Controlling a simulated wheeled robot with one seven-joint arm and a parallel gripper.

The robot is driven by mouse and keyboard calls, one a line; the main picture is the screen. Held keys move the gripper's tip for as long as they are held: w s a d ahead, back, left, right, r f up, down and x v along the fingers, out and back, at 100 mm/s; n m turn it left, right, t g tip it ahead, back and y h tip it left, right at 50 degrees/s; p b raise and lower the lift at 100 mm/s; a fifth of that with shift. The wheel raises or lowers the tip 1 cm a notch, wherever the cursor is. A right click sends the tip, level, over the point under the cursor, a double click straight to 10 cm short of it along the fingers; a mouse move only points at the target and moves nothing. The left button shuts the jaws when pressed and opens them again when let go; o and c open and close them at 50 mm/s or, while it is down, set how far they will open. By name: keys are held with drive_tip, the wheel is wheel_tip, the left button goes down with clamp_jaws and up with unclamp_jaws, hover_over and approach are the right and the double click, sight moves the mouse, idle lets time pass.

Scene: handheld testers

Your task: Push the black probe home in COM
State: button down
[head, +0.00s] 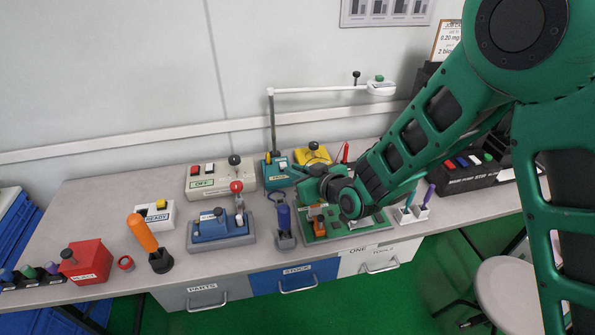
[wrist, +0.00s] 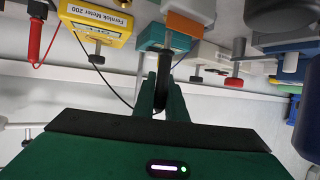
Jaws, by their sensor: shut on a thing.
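The yellow meter (head: 311,155) stands at the back middle of the bench, with a dark knob on top. It also shows upside down at the upper left of the wrist view (wrist: 95,20), labelled Fernlok Meter 200. My gripper (wrist: 163,88) is shut on a dark, slim thing, which appears to be the black probe (wrist: 165,72), mostly hidden between the fingers. A thin black cable runs near it. In the head view my gripper (head: 301,172) is just in front of the meter. The COM socket cannot be made out. The red probe (wrist: 35,38) stands beside the meter.
A teal box (head: 274,170) stands left of the meter, close to my gripper. A green board (head: 345,240) lies in front, under my arm. A blue-handled tool (head: 284,220) and a blue device (head: 220,232) stand further left. A lamp arm (head: 320,91) reaches over the back.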

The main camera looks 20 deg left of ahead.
drive_tip(key=shift+f, duration=1.25)
idle(0.7)
drive_tip(key=c, duration=1.7)
unclamp_jaws()
drive_tip(key=shift+s+r, duration=0.1)
drive_tip(key=v, duration=1)
drive_tip(key=shift+s+d, duration=0.1)
drive_tip(key=shift+d, duration=0.25)
